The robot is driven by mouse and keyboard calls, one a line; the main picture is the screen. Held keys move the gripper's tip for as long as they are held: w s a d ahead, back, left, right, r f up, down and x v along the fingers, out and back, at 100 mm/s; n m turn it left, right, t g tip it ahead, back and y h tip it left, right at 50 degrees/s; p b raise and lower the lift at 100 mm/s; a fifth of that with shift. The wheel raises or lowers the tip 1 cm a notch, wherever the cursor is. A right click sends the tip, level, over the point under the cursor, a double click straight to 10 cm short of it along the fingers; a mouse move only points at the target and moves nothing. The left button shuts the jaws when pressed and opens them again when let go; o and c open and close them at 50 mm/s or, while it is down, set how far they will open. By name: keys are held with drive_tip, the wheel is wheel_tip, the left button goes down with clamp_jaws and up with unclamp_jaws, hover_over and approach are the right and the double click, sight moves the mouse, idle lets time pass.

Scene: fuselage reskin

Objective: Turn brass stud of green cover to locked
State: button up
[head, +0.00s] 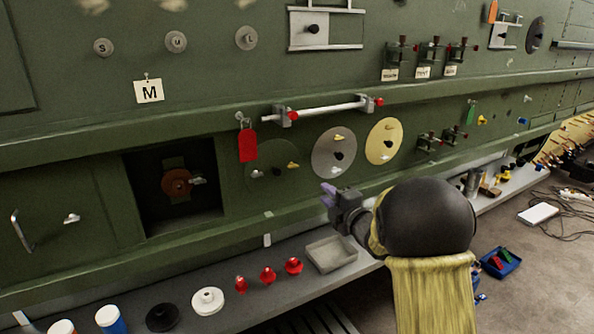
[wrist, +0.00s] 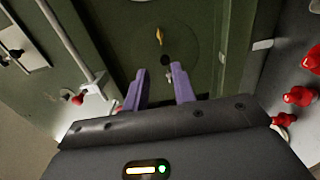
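The round green cover (head: 262,186) sits flush in the green panel, left of a grey disc. It carries a brass stud (head: 293,165) at its right, a black knob (head: 275,171) at its middle and a silver stud (head: 257,173) at its left. In the wrist view the green cover (wrist: 186,42) lies ahead, with the brass stud (wrist: 158,36) beyond the fingertips and the black knob (wrist: 165,60) nearer. My gripper (head: 328,193) has purple fingers, apart and empty in the wrist view (wrist: 160,68). It is off the panel, right of and below the cover in the head view.
A red tag (head: 248,145) hangs above the cover, beside a grey bar (head: 325,110) with red-knobbed clamps. A grey disc (head: 322,160) and a yellow disc (head: 374,150) sit to the right. Below is a ledge with a tray (head: 331,254) and red parts (head: 267,275).

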sight(294, 167)
drive_tip(key=p+x, duration=0.7)
drive_tip(key=x, duration=0.8)
drive_tip(key=shift+w+a+r, duration=0.1)
drive_tip(key=shift+w+a, duration=0.1)
drive_tip(key=shift+p+x, duration=0.35)
drive_tip(key=shift+x, duration=0.55)
clamp_jaws()
